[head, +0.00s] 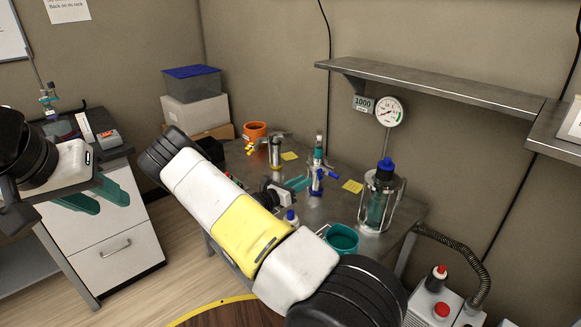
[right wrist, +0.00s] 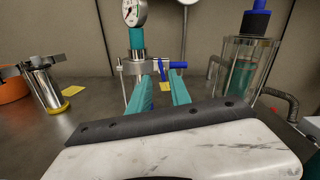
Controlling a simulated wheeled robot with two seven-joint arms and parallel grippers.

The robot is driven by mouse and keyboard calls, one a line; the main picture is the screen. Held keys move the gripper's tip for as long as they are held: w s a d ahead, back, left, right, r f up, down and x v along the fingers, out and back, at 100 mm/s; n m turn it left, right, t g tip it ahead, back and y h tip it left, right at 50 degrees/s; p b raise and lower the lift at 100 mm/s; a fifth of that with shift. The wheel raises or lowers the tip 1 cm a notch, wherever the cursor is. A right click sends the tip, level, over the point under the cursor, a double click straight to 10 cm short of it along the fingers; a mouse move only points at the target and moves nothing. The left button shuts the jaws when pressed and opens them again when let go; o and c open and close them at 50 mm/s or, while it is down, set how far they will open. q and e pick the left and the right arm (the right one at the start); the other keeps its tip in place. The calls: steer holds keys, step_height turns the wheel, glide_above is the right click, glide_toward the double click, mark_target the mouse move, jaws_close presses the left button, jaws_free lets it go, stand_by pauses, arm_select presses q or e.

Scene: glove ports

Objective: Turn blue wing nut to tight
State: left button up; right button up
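The blue wing nut (right wrist: 175,65) sits on the side of a metal clamp fitting (right wrist: 137,67) with a teal collar and a gauge above. In the head view the blue wing nut (head: 317,186) shows small at the fitting on the bench. My right gripper (head: 298,183) reaches toward it from the near side. In the right wrist view its teal fingers (right wrist: 160,80) are apart, with their tips just in front of the fitting and blue part. I cannot tell whether they touch. My left gripper (head: 97,196) is open and empty, far left of the bench, by the white drawer cabinet.
A glass jar with blue cap (head: 379,195) in a wire frame stands right of the fitting. A teal cup (head: 342,238), an orange pot (head: 255,130) and a metal canister (head: 275,152) are also on the bench. A metal shelf (head: 430,84) overhangs at the back.

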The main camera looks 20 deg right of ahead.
mark_target(321, 174)
steer(key=x, duration=0.7)
steer(key=shift+s, duration=0.1)
jaws_close()
